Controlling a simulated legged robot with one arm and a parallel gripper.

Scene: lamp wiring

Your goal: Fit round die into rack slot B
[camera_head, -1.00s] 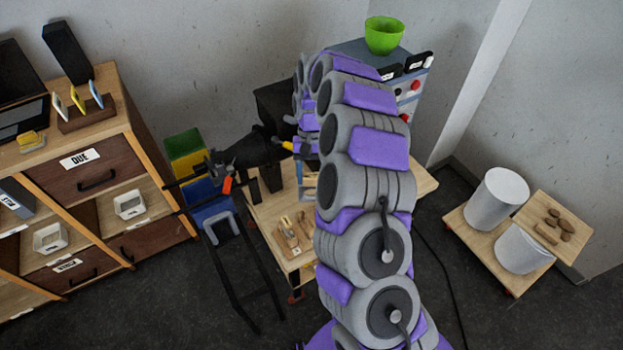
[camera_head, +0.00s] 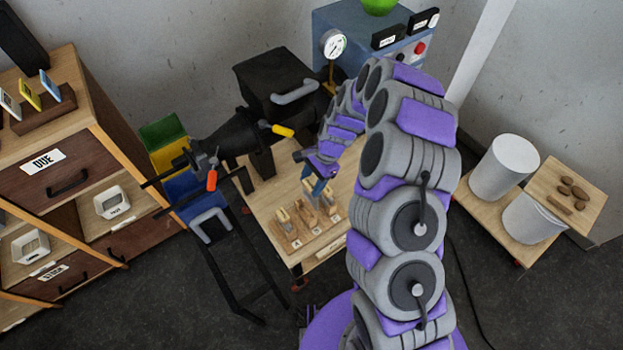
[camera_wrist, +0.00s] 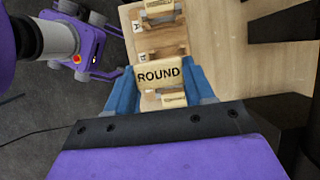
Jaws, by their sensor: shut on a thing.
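The round die (camera_wrist: 160,74), a pale block marked ROUND, sits between the blue fingers of my gripper (camera_wrist: 160,88) in the wrist view. My gripper is shut on it. In the head view my gripper (camera_head: 319,186) is low over the right part of the wooden rack (camera_head: 312,237), and the die is hard to make out. The rack also shows under the die in the wrist view (camera_wrist: 146,14). Pale blocks stand along it.
The rack stands on a wooden table (camera_head: 262,205). Behind it are a black press-like machine (camera_head: 275,85) and a blue box with a gauge (camera_head: 345,45). A black stand (camera_head: 240,262) is at the left. The table's left part has bare room.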

